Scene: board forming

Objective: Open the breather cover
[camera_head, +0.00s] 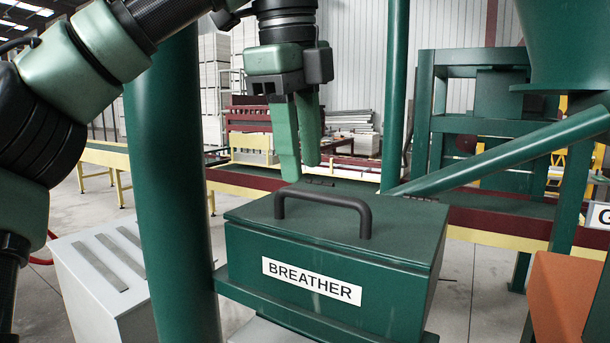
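The breather is a dark green metal box with a white BREATHER label (311,281) on its front. Its flat cover (275,220) lies down on the box, closed. Hinge-like dark fittings show along the cover's rear edge. My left gripper (301,172) points down above and behind the handle, with its two green fingers apart and nothing between them. It appears clear of the handle and cover. My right gripper is not in view.
A thick green post (173,190) stands left of the box. A grey slotted cabinet (92,280) is at lower left and an orange block (563,300) at lower right. The space over the handle is free.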

